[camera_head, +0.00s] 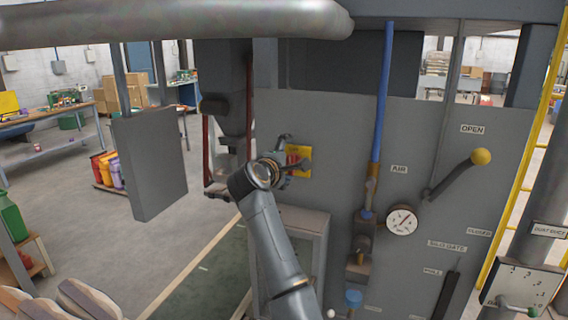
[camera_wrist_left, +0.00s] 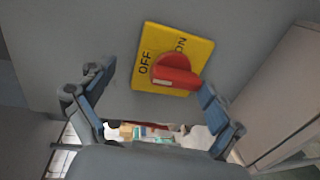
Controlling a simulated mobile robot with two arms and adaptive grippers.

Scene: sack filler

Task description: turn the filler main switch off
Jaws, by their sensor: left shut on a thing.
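The filler main switch is a red knob (camera_wrist_left: 175,72) on a yellow plate (camera_wrist_left: 148,42) marked OFF and ON. The plate also shows on the grey panel in the head view (camera_head: 293,151). In the wrist view OFF is at the plate's left and ON at its upper right; the knob's handle lies aslant, its end towards the right. In the head view the gripper partly hides the switch. My right gripper is out of view.
Right of the switch are a blue pipe (camera_head: 382,95), a pressure gauge (camera_head: 402,220) and a lever with a yellow ball (camera_head: 481,157). A grey box (camera_head: 150,162) hangs at the left. A thick grey pipe (camera_head: 180,22) crosses the top. Floor is open at the left.

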